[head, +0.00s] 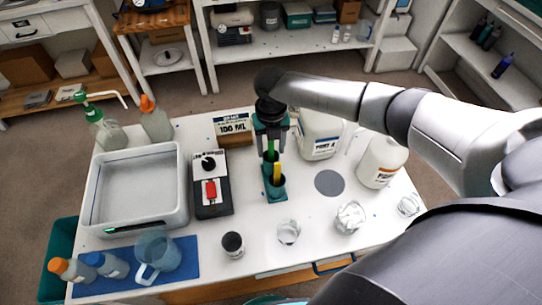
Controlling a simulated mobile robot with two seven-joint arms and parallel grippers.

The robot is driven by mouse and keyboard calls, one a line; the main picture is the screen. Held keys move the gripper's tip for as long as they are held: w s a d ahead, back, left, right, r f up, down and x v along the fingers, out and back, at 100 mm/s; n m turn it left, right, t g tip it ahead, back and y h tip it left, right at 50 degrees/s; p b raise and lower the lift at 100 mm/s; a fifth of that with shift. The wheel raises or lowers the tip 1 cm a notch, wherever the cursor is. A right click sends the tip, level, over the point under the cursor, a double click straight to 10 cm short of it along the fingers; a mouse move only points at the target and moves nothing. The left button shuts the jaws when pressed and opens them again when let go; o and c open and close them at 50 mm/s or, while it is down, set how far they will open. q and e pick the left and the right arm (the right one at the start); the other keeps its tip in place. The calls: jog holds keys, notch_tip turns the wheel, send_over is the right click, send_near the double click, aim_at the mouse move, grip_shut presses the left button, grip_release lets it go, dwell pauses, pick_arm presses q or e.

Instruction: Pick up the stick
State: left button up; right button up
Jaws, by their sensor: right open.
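A teal holder (275,190) stands upright near the middle of the white table. A yellow stick (278,171) and a green stick (270,156) stand up out of it. My right gripper (272,148) comes in from the right and points down over the holder. Its jaws are open, with the upper part of the green stick showing between or just behind the fingers; I cannot tell which. The gripper hides the tops of the sticks. My left gripper is not in view.
A black scale or heater (213,198) with a red part stands left of the holder. White jugs (320,135) and (383,162) stand to the right. A clear cup (289,232) and a dark-lidded jar (232,244) stand in front. A grey tray (180,210) fills the left.

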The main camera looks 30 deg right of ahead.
grip_shut()
dwell(0.4)
